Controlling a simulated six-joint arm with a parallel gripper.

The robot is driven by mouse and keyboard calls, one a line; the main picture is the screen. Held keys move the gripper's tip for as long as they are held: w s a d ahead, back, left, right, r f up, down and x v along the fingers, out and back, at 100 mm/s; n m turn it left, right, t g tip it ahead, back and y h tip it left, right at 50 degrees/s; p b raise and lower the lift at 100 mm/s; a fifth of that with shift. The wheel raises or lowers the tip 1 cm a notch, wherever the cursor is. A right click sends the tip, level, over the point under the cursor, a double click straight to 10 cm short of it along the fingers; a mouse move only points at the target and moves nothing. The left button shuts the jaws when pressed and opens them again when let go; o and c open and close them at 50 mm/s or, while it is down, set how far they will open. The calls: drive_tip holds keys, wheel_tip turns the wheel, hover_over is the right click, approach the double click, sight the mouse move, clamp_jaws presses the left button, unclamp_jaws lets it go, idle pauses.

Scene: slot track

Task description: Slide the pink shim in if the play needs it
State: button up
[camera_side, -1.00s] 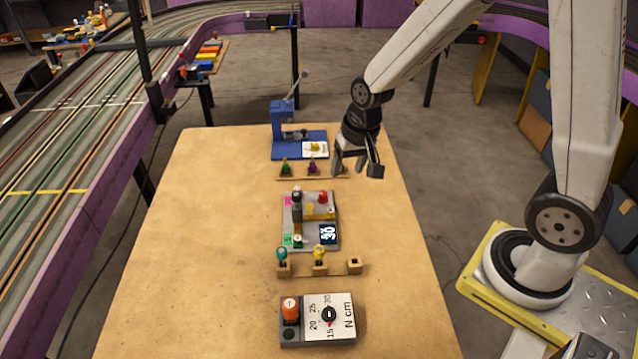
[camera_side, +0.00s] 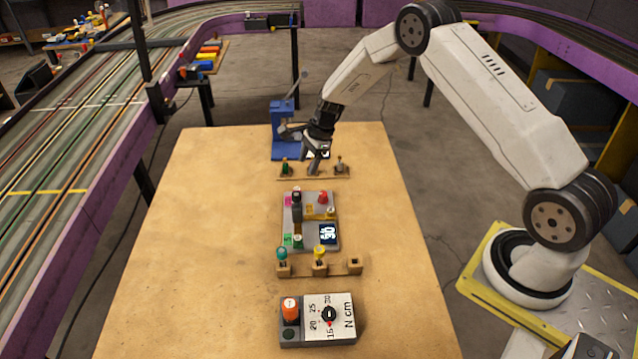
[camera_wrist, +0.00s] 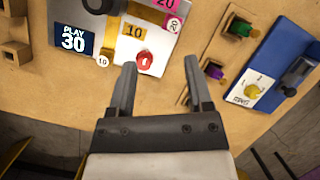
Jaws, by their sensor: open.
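My gripper (camera_side: 316,165) is open and empty over the small rear rack (camera_side: 285,175), hiding its middle in the side view. The grey slot fixture (camera_side: 313,243) stands in the middle of the table. Its screen (camera_wrist: 73,39) reads PLAY 30. A pink piece marked 20 (camera_wrist: 174,22) lies at the fixture's edge, with another pink 20 patch beside it; I cannot tell which is the shim. An orange piece marked 10 (camera_wrist: 134,31) and a red knob (camera_wrist: 145,61) are near it.
The rear rack holds green (camera_wrist: 240,28) and purple (camera_wrist: 213,72) knobs. A blue press (camera_side: 283,112) stands behind it. The front rack (camera_side: 337,268) holds teal and yellow knobs and an empty slot. A torque dial box (camera_side: 318,335) is nearest. The table's left side is clear.

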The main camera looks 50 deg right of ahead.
sight(297, 188)
drive_tip(key=f+m, duration=0.1)
drive_tip(key=w+d+f, duration=0.1)
drive_tip(key=f+m, duration=0.1)
drive_tip(key=shift+w+d+m+y, duration=0.25)
drive_tip(key=shift+w+m+y, duration=0.05)
drive_tip(key=shift+w+y, duration=0.1)
drive_tip(key=shift+a+f, duration=0.1)
drive_tip(key=shift+f, duration=0.1)
drive_tip(key=shift+x, duration=3.65)
drive_tip(key=shift+w, duration=0.1)
clamp_jaws()
